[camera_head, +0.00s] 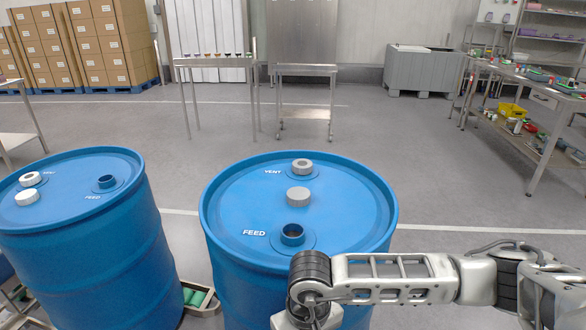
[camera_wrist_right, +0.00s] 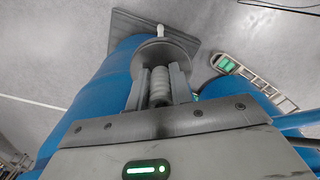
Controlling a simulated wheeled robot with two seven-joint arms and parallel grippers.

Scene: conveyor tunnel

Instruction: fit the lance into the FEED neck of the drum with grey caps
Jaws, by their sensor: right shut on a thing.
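The drum with grey caps (camera_head: 222,220) stands at the centre of the head view. Its FEED neck (camera_head: 292,234) is open, with a dark inside. A loose grey cap (camera_head: 298,196) lies on the lid behind it, and a grey-capped VENT (camera_head: 302,166) is farther back. In the right wrist view my right gripper (camera_wrist_right: 161,88) is shut on a grey ribbed grip, seemingly the lance (camera_wrist_right: 160,83), with a round flange and a white tip beyond. In the head view my right arm crosses in front of the drum; its jaws and the lance are hidden. My left gripper is not in view.
A second blue drum (camera_head: 128,235) with white caps (camera_head: 27,197) and its own open FEED neck (camera_head: 106,182) stands to the left. A tray with green items (camera_head: 200,299) lies on the floor between the drums. Tables and boxes stand farther back; the floor between is clear.

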